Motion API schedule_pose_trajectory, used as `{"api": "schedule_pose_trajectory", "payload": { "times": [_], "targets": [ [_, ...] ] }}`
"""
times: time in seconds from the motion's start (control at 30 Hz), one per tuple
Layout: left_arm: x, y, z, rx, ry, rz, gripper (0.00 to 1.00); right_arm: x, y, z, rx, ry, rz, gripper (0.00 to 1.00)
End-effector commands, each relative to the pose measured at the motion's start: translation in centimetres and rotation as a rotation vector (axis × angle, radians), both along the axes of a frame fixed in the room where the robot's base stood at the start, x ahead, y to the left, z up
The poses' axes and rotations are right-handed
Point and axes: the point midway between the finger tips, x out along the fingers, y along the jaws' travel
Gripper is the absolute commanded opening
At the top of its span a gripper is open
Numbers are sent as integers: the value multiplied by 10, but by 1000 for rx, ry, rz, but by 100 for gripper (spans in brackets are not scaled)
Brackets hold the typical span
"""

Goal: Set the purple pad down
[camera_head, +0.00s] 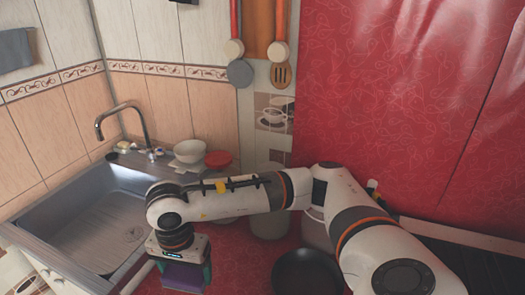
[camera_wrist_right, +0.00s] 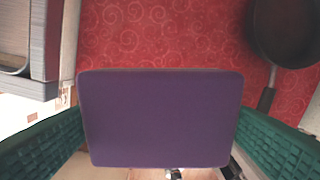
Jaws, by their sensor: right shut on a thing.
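The purple pad (camera_wrist_right: 160,118) is a flat rectangle with rounded corners that fills the middle of the right wrist view. My right gripper (camera_head: 185,273) is shut on it, with green ridged fingers at the pad's left and right edges. The red patterned counter (camera_wrist_right: 170,40) lies beyond and below the pad. I cannot tell the exact gap between them. My left gripper is in neither view.
A metal sink (camera_head: 95,225) with a tap is at the left. A white bowl (camera_head: 189,151) and a red-lidded container (camera_head: 219,159) stand behind my arm. Red counter shows between sink and pan.

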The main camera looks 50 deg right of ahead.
Motion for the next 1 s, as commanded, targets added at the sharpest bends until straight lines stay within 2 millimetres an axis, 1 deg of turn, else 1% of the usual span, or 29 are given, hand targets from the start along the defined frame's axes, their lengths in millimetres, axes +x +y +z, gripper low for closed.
{"api": "schedule_pose_trajectory", "payload": {
  "times": [0.03, 0.5, 0.8, 1.0],
  "targets": [
    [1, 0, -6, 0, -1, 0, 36, 6, -1, -6, 4, -3, -108, 60],
    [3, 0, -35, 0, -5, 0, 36, 51, -21, -37, 38, -12, -1212, 60],
    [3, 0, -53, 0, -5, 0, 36, 74, -37, -58, 50, -6, -1917, 60],
    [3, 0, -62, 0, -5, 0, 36, 85, -46, -71, 48, 2, -2316, 60]
  ]
}}
